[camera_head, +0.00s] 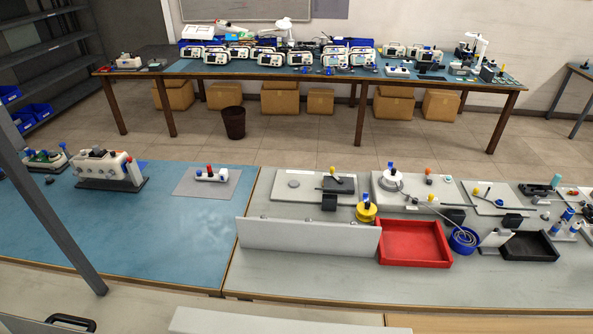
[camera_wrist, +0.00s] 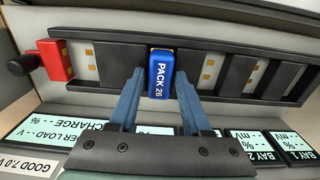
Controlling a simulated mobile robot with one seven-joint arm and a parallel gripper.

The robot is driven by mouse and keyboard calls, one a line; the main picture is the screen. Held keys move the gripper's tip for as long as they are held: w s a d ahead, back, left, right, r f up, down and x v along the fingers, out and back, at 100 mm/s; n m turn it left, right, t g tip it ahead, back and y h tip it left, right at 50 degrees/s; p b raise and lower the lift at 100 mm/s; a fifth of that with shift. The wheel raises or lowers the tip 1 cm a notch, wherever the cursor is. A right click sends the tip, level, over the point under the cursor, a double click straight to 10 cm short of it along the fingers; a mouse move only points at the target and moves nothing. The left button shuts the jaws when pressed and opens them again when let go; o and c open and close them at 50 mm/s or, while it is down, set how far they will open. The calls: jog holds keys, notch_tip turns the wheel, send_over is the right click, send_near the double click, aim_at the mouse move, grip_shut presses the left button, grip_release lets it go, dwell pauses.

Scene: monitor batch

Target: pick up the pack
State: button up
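A blue pack (camera_wrist: 160,75) marked "PACK 26" stands in a slot of a dark rack (camera_wrist: 118,62) in the wrist view. My gripper (camera_wrist: 160,82) reaches toward it from below in that view. Its two blue-grey fingers are spread, one on each side of the pack, with a narrow gap visible on both sides. The fingers do not appear closed on it. The pack's lower part within the slot is hidden. I cannot pick out this pack or my gripper in the head view.
A red block (camera_wrist: 55,60) with a black knob sits at the rack's left. Display panels (camera_wrist: 250,145) lie along the rack's near side. In the head view, a red tray (camera_head: 413,243) and a white panel (camera_head: 308,240) stand on the grey bench; the blue mat (camera_head: 150,230) is mostly clear.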

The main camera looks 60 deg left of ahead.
grip_shut()
jog(key=shift+r, duration=0.1)
